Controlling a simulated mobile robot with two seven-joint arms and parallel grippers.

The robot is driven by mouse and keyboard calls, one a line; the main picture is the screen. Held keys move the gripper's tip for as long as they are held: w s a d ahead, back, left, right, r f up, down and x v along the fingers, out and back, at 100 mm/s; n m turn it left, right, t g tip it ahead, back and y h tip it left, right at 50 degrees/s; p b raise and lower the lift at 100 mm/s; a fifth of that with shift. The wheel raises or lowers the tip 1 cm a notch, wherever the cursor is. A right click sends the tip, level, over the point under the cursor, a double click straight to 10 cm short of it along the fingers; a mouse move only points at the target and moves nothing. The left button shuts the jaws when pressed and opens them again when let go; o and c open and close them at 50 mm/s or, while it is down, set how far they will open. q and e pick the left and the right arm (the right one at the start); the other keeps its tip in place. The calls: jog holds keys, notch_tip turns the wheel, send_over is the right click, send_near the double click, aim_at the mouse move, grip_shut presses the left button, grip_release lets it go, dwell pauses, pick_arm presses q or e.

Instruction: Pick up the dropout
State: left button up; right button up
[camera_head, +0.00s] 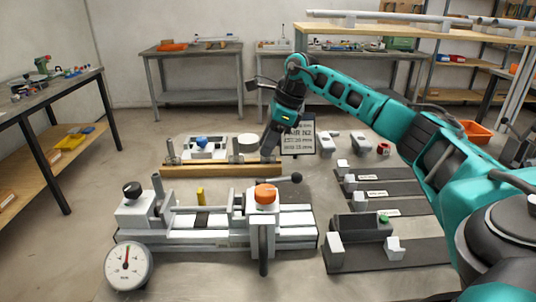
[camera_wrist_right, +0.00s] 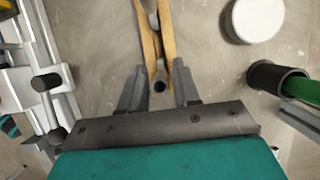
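A small grey metal part (camera_wrist_right: 159,72) with a dark round end, which looks like the dropout, sits at the near end of a wooden rack (camera_wrist_right: 168,35). My right gripper (camera_wrist_right: 158,68) is open, with one finger on each side of this part and a visible gap to each. Whether the fingers are level with it in height I cannot tell. In the head view my right gripper (camera_head: 269,148) points down at the right end of the wooden rack (camera_head: 220,171), and the part is too small to make out there. My left gripper is not in view.
The grey jig (camera_head: 215,232) with an orange knob (camera_head: 265,194) and a dial gauge (camera_head: 129,265) stands in front. Dark fixture plates (camera_head: 395,258) lie at right.

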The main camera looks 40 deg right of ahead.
grip_shut()
jog(key=shift+r, duration=0.1)
